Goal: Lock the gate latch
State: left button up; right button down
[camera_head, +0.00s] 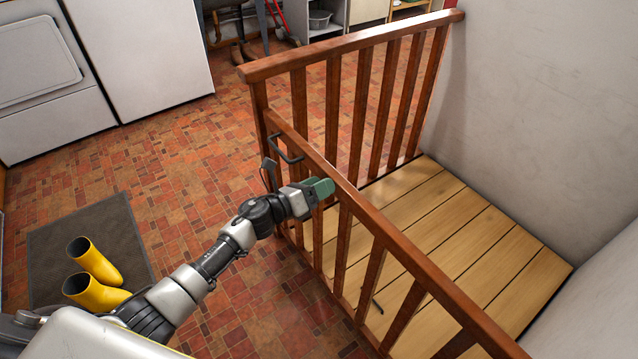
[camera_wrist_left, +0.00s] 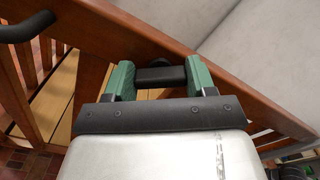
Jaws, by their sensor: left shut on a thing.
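The wooden gate (camera_head: 385,232) runs diagonally from the corner post (camera_head: 260,112) toward the lower right. A black bar handle (camera_head: 287,150) stands on its top rail near the post, and it shows at the top left of the left wrist view (camera_wrist_left: 28,27). A small dark fitting (camera_head: 268,166) hangs by the post. My left gripper (camera_head: 322,188) is at the rail, right of the handle. Its green fingers (camera_wrist_left: 158,78) are shut on a black latch piece (camera_wrist_left: 160,76) against the rail. The fingers hide much of the piece, so its lock position is unclear. My right gripper is out of view.
A slatted railing (camera_head: 350,42) joins the post to the wall (camera_head: 540,110). Wooden boards (camera_head: 450,225) lie behind the gate. Yellow boots (camera_head: 95,262) stand on a grey mat (camera_head: 60,225) at the left. Brick-patterned floor (camera_head: 180,195) is open before the gate.

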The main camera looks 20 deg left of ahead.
pick_arm(q)
jog(key=n+p, duration=0.3)
jog(key=n, duration=0.5)
jog(key=shift+a+n, duration=0.1)
jog(key=shift+n, duration=0.3)
jog(key=shift+f+n, duration=0.15)
jog(key=shift+n, duration=0.95)
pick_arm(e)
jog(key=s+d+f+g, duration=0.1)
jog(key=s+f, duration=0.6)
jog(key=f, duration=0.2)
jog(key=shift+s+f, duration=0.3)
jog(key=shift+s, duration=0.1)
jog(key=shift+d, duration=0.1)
pick_arm(q)
jog(key=o, duration=0.9)
jog(key=p+v, duration=0.1)
jog(key=v, duration=0.9)
jog(key=shift+s+a, duration=0.25)
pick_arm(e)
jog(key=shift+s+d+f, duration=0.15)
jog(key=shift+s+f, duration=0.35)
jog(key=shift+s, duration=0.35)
